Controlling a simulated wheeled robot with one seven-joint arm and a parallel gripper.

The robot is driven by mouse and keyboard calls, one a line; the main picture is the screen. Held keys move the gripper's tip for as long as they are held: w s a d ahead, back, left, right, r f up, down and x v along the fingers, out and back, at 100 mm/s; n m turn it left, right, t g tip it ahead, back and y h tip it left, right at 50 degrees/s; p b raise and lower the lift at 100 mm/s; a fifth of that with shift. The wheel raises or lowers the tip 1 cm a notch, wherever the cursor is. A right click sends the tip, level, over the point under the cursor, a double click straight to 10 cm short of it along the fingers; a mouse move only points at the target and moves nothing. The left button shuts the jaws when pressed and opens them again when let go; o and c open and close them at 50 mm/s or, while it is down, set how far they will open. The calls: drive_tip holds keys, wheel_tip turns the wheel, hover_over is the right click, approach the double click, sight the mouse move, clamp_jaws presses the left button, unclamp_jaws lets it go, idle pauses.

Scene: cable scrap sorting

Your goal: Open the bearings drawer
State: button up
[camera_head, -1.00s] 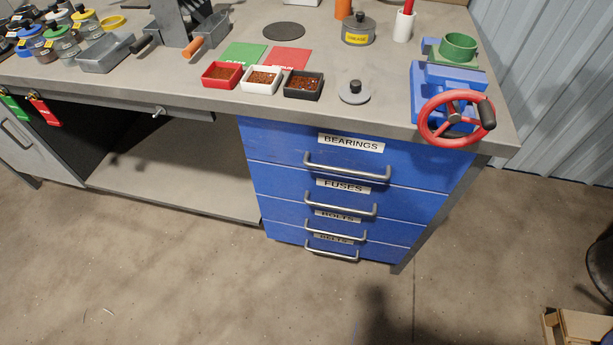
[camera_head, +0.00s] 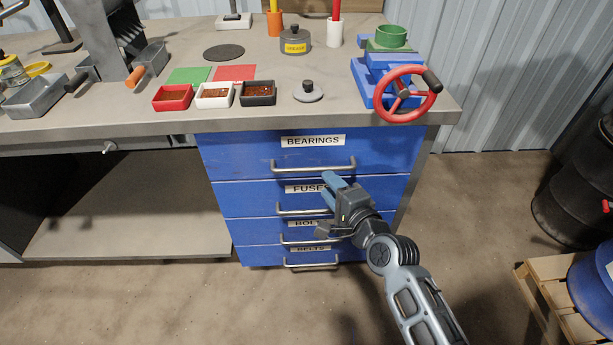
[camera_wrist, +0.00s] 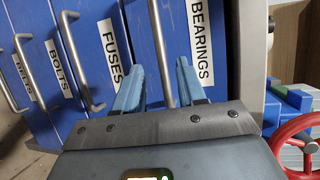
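The blue bearings drawer (camera_head: 250,153) is the top one in the stack under the bench, and it is shut. Its white BEARINGS label (camera_head: 313,141) sits above a grey bar handle (camera_head: 290,170). My gripper (camera_head: 329,187) is just below and in front of this handle, over the FUSES label. In the wrist view, turned sideways, the bearings handle (camera_wrist: 158,45) shows between the two blue fingers of my gripper (camera_wrist: 160,85). The fingers are open and apart, with nothing held. I cannot tell whether the handle is at the fingertips' depth.
Below are the fuses (camera_head: 230,197), bolts and belts drawers, all shut, with protruding handles. The bench top (camera_head: 330,112) overhangs above. A red handwheel (camera_head: 378,101) on a blue vise juts over the front edge at right. A pallet (camera_head: 538,300) stands on the floor at right.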

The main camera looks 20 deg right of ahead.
sight(316, 171)
drive_tip(key=w, duration=0.2)
drive_tip(key=w+f, duration=0.1)
drive_tip(key=w, duration=0.3)
drive_tip(key=shift+w+a+f+b, duration=0.15)
drive_tip(key=shift+w+a+b, duration=0.15)
drive_tip(key=shift+b, duration=0.05)
clamp_jaws()
idle(0.4)
